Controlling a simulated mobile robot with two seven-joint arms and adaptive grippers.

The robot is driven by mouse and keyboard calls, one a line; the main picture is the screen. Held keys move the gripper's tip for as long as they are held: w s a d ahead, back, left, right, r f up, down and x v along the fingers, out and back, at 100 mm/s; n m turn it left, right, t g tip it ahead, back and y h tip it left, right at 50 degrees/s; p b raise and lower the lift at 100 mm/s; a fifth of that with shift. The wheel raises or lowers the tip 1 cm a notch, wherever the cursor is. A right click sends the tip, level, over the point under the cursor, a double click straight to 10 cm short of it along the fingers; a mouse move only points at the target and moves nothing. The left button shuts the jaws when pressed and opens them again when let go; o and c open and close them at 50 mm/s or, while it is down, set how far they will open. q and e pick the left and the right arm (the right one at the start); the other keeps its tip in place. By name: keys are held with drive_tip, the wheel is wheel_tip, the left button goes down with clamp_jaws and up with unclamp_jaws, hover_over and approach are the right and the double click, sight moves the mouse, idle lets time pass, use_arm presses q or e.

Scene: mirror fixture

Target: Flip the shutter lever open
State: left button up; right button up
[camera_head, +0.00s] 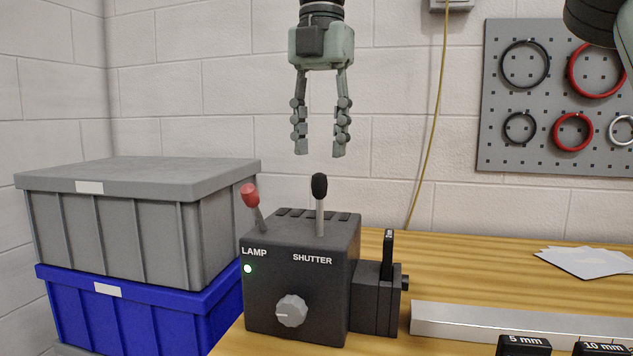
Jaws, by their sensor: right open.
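The shutter lever (320,205) has a black knob on a pale stem. It stands about upright on top of a dark box (300,270), behind the printed word SHUTTER. A second lever with a red knob (250,196), the lamp lever, stands left of it and leans left. My right gripper (318,154) points down from above, open and empty. Its fingertips appear just above the black knob in the picture, apart from it; the depth between them is hard to tell. My left gripper is not in view.
Stacked grey (110,185) and blue (185,318) bins stand left of the box. A green light (248,268) and a knob (291,311) are on its front. A metal rail (500,322) and white cards (588,262) lie right. A pegboard (545,155) hangs behind.

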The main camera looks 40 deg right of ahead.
sight(320, 205)
drive_tip(key=shift+f, duration=0.2)
wheel_tip(320, 205, down, 7)
drive_tip(key=shift+a+f, duration=0.1)
clamp_jaws()
idle(0.4)
